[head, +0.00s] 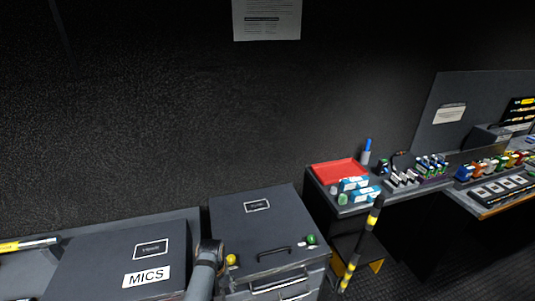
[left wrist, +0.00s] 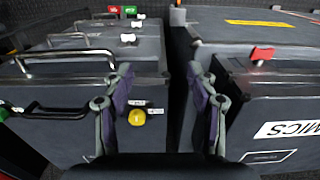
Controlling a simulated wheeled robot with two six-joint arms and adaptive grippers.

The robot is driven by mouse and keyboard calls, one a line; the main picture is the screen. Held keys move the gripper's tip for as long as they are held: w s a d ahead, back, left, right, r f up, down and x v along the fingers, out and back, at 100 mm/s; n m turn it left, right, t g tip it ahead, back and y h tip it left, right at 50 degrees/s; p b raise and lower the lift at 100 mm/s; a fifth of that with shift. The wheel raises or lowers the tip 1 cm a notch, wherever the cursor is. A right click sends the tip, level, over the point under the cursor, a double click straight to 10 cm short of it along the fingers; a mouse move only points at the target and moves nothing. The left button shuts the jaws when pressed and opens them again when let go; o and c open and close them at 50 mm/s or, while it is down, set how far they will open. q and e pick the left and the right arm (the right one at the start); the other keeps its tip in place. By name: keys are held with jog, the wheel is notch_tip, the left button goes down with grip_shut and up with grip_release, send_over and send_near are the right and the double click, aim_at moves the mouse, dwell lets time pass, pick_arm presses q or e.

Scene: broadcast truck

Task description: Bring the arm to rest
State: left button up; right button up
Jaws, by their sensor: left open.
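My left gripper (left wrist: 160,80) is in the left wrist view, with its two fingers well apart and nothing between them. It is above the gap between the dark case with the MICS label (left wrist: 250,110) and a grey drawer unit (left wrist: 80,65) with metal handles. A yellow knob (left wrist: 137,117) on the unit shows beside the left finger. In the head view a grey arm link of mine rises between the MICS case (head: 105,265) and the drawer unit (head: 250,225); the gripper cannot be made out there. My right gripper is in neither view.
A black and yellow striped pole (head: 361,245) stands right of the drawer unit. Behind it, a dark desk holds a red tray (head: 338,172) and small blue and white boxes (head: 355,190). A console (head: 490,185) with coloured items is at far right.

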pick_arm(q)
jog(key=s+a+f+m+b, duration=0.1)
jog(key=s+a+f+b, duration=0.1)
jog(key=s+f, duration=0.55)
jog(key=s+a+f+b, duration=0.1)
jog(key=s+f+b, duration=0.25)
jog(key=f, duration=0.75)
jog(key=s+a+f+m+b, duration=0.1)
jog(key=s+a+f, duration=0.1)
jog(key=s+f, duration=0.6)
jog(key=s+a+f+m+b, duration=0.1)
jog(key=s+a+f+b, duration=0.1)
jog(key=s+f, duration=0.5)
jog(key=s+a+f+t+b, duration=0.1)
jog(key=s+a+f+b, duration=0.2)
jog(key=s, duration=1)
notch_tip(320, 180, down, 5)
jog(key=shift+s+a+f+m+y, duration=0.1)
jog(key=shift+s+a+m+y, duration=0.3)
jog(key=shift+a, duration=0.7)
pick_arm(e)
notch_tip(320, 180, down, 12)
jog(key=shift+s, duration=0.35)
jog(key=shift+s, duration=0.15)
